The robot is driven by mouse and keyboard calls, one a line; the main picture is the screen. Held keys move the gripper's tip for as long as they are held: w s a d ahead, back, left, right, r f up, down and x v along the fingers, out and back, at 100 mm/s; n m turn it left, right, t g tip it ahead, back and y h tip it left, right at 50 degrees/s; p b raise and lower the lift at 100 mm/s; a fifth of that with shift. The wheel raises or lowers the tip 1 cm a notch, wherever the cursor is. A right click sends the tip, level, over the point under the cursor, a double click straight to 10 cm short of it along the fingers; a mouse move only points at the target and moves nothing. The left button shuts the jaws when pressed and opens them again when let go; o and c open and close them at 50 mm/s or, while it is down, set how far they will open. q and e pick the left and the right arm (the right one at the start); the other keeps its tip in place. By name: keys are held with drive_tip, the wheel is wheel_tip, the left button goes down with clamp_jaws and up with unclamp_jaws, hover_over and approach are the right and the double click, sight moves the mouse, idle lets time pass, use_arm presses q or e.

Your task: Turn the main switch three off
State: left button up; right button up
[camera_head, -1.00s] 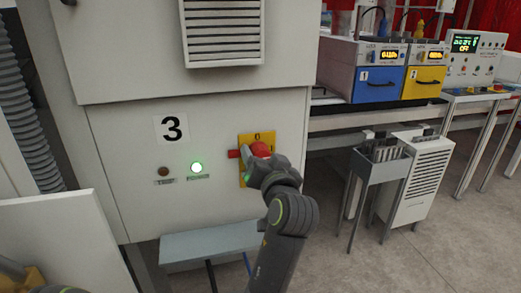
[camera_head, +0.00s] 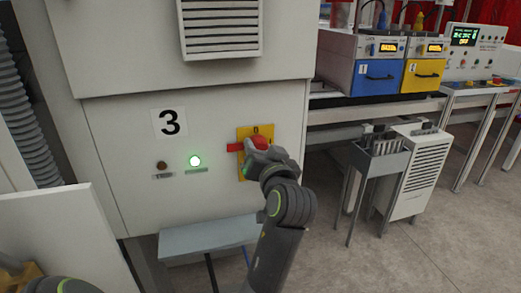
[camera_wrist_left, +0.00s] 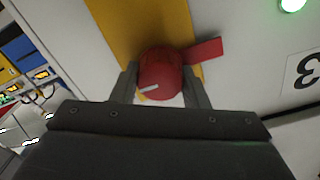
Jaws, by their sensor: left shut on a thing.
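The main switch is a red rotary knob with a red bar handle (camera_head: 235,147) on a yellow plate (camera_head: 257,130), on the grey cabinet panel marked 3 (camera_head: 170,122). In the head view the bar lies about level, pointing left. My left gripper (camera_head: 255,160) is at the switch and hides part of the knob and plate. In the left wrist view the round red knob (camera_wrist_left: 162,75) sits between the two fingers of my left gripper (camera_wrist_left: 160,88), shut on it. The bar (camera_wrist_left: 204,50) sticks out past one finger. My right gripper is not in view.
A lit green lamp (camera_head: 195,161) and a dark lamp (camera_head: 161,166) are left of the switch. A grey step-like ledge (camera_head: 210,237) is below. A white panel (camera_head: 65,235) stands at lower left. Machines with blue (camera_head: 378,80) and yellow drawers are at right.

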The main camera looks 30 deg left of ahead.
use_arm(q)
drive_tip(key=n+b, duration=0.1)
drive_tip(key=n, duration=0.3)
drive_tip(key=shift+n, duration=0.4)
drive_tip(key=n+b, duration=0.2)
drive_tip(key=n, duration=0.2)
drive_tip(key=shift+s+a+n, duration=0.1)
drive_tip(key=shift+n, duration=0.2)
drive_tip(key=n+b, duration=0.1)
drive_tip(key=n, duration=0.3)
drive_tip(key=shift+b, duration=0.4)
drive_tip(key=shift+n+b, duration=0.75)
drive_tip(key=shift+n, duration=1.35)
drive_tip(key=o, duration=1)
drive_tip(key=shift+f, duration=0.1)
